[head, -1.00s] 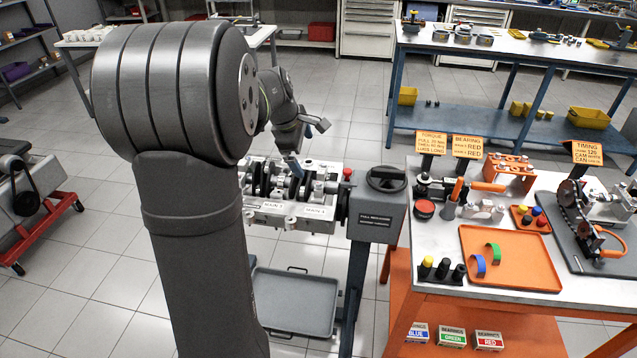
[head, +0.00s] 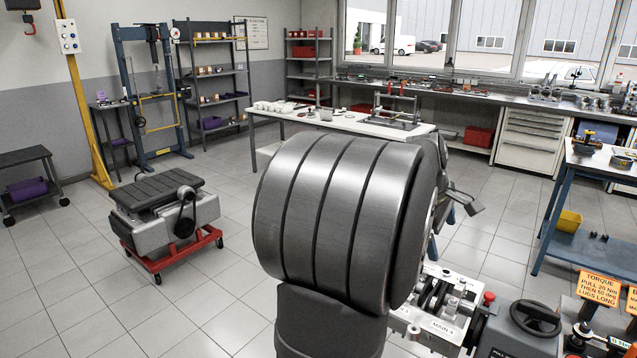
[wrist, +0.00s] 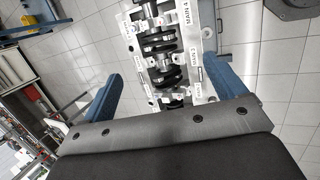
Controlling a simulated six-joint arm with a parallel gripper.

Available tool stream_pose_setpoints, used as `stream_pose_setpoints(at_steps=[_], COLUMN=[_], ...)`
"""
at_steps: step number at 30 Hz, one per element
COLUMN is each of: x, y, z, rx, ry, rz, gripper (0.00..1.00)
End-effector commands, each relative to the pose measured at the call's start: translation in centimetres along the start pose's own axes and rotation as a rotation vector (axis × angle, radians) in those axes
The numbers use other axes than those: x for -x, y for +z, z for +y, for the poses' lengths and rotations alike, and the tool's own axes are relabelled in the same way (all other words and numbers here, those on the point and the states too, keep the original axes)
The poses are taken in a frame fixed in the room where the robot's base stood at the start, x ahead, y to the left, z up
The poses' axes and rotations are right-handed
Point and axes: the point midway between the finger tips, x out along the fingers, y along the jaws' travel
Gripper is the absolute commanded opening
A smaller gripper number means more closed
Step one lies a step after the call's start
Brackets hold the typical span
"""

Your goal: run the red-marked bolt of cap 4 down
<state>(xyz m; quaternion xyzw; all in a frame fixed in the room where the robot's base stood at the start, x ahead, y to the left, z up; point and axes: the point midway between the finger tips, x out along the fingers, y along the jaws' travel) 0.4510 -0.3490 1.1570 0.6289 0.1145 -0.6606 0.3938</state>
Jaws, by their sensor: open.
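The engine block (wrist: 210,30) lies below my gripper in the wrist view, with its crankshaft (wrist: 165,75) showing dark. The MAIN 4 label (wrist: 187,14) is near the top edge, and the MAIN 3 label (wrist: 194,58) is closer to my gripper. I cannot make out the red-marked bolt of cap 4 for certain. My gripper (wrist: 158,68) is open, its blue fingers wide apart with nothing between them, above the block. In the head view the block (head: 428,323) shows at the lower right, partly hidden by my arm.
A red knob (head: 489,298) and a dark handwheel (head: 535,317) are at the block's right end. An orange torque sign (head: 600,288) stands further right. A red wheeled stand (head: 160,263) with an engine is on the left. The tiled floor between is clear.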

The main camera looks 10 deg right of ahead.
Motion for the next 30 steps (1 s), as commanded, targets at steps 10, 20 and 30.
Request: stream_pose_setpoints(at_steps=[10,20,30], x=[-0.9,-6.4,-9.0], y=[0.4,2.6,3.5], z=[0.8,5.3,6.4], rx=[-0.019,-0.116,-0.139], ry=[-0.038,-0.277,-0.369], rz=[0.008,0.103,0.164], gripper=[0.25,0.25,0.25])
